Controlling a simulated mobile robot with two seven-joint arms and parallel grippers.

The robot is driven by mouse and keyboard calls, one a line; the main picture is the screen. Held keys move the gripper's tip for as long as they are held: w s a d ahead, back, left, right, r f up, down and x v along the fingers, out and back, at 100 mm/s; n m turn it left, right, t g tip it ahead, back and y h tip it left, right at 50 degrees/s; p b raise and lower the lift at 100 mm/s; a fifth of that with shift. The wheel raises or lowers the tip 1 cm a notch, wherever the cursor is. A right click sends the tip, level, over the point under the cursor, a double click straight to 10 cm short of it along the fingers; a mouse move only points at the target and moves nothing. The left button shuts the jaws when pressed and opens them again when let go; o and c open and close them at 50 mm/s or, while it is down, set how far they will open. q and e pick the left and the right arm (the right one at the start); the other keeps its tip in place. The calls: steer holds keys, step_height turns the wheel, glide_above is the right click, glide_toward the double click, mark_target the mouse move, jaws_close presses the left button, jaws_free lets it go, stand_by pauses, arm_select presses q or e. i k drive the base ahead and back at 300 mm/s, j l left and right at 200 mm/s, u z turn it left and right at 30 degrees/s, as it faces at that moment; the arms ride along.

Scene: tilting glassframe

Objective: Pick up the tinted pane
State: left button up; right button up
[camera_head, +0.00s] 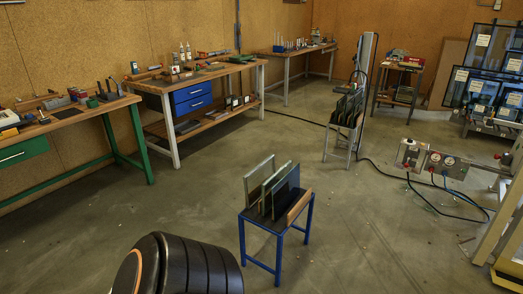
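A small blue-legged stand (243,238) in the middle foreground holds several upright panes, side by side. The leftmost is a clear pane (259,180) with a pale edge. Beside it stands a greenish pane (277,178). The darkest, a tinted-looking pane (285,194), stands to the right, close to a wooden board (301,206) on the stand's right side. The panes overlap, so their lower parts are partly hidden. Neither gripper is in view, and nothing is seen touching the panes.
A second rack (345,121) with dark panes stands farther back. Workbenches (70,118) line the left wall. Cables (470,203) lie on the floor at right near control boxes (411,154). The floor around the blue stand is clear. A dark ribbed cylinder fills the bottom left foreground.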

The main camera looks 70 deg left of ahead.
mark_target(285, 192)
steer(key=u, duration=2)
steer(key=i+z, duration=0.2)
steer(key=i, duration=0.4)
steer(key=i+z, duration=0.15)
steer(key=i, duration=0.4)
steer(key=i+j+z, duration=0.2)
steer(key=i, duration=0.4)
steer(key=i+j+z, duration=0.15)
steer(key=i, duration=0.4)
